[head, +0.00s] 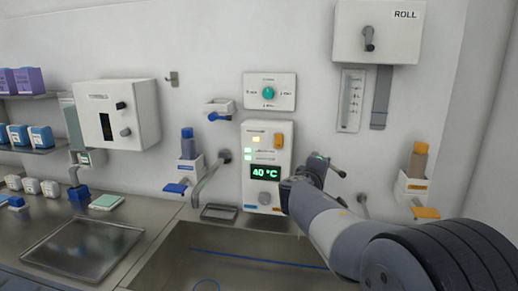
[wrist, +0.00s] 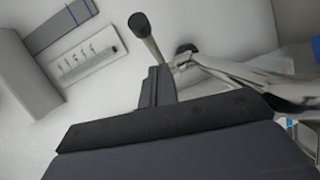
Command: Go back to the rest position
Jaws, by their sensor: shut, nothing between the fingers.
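My gripper (head: 316,165) is at the end of my arm, which reaches in from the lower right in the head view. It is raised in front of the wall, just right of the control panel (head: 267,165) with its green "40 °C" display. In the wrist view the dark gripper (wrist: 156,86) shows shut and empty. A lever with a dark knob (wrist: 140,24) shows just beyond the fingers there; I cannot tell whether they touch. The head view shows a lever (head: 337,171) right beside the gripper. My arm hides part of the wall fittings behind it.
A steel sink (head: 180,262) lies below the panel, with a tap (head: 212,175) at its left. A dispenser with an orange paddle (head: 425,212) is on the right wall. A roll box (head: 385,30) hangs above. A tray (head: 80,262) is on the left counter.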

